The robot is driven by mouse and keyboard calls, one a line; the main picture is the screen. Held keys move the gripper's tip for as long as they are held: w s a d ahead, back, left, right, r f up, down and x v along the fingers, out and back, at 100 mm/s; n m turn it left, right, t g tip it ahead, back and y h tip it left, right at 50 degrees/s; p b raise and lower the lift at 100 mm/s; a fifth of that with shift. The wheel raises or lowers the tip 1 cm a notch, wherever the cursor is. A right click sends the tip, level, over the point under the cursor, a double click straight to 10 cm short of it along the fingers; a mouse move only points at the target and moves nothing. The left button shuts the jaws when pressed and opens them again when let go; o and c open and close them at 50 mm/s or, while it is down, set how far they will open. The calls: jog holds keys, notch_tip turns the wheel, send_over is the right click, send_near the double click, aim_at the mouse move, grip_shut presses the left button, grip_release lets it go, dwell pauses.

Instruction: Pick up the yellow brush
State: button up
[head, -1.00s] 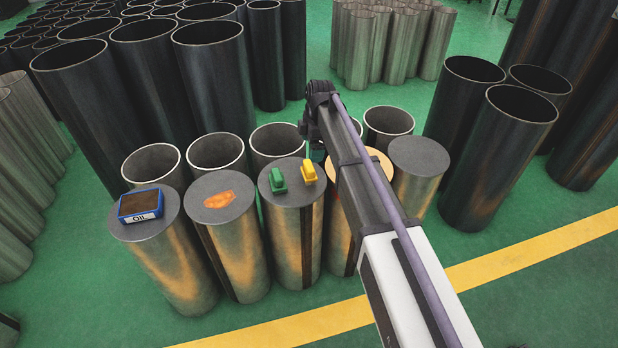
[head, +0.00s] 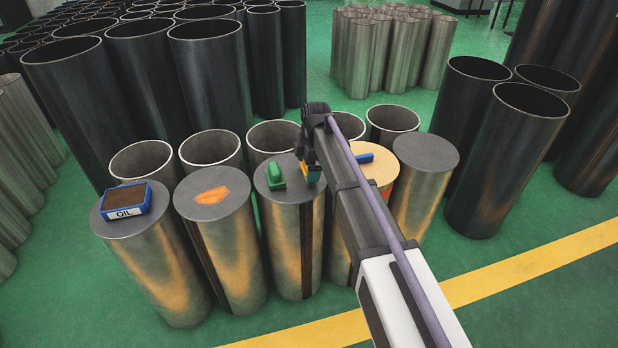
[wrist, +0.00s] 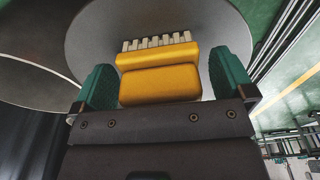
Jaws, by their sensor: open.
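The yellow brush (wrist: 158,80) shows in the wrist view with a row of pale bristles at its far edge, over the grey top of a cylinder (wrist: 212,22). My gripper (wrist: 160,85) is open, with one green finger on each side of the brush. In the head view the yellow brush (head: 314,171) is mostly hidden behind my arm and gripper. It is on the same cylinder top (head: 272,166) as a green brush (head: 277,175).
To the left, an oil tray (head: 126,200) and an orange patch (head: 211,196) lie on two cylinder tops. A blue item (head: 366,157) shows on the tan-topped cylinder right of my arm. Open pipes (head: 210,149) stand close behind. Green floor is clear in front.

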jog(key=c, duration=1)
notch_tip(320, 180, up, 10)
jog(key=p, duration=1)
jog(key=shift+r+p, duration=0.2)
jog(key=shift+p, duration=0.2)
jog(key=shift+f, duration=0.2)
jog(key=o, duration=0.4)
jog(key=shift+c, duration=1.2)
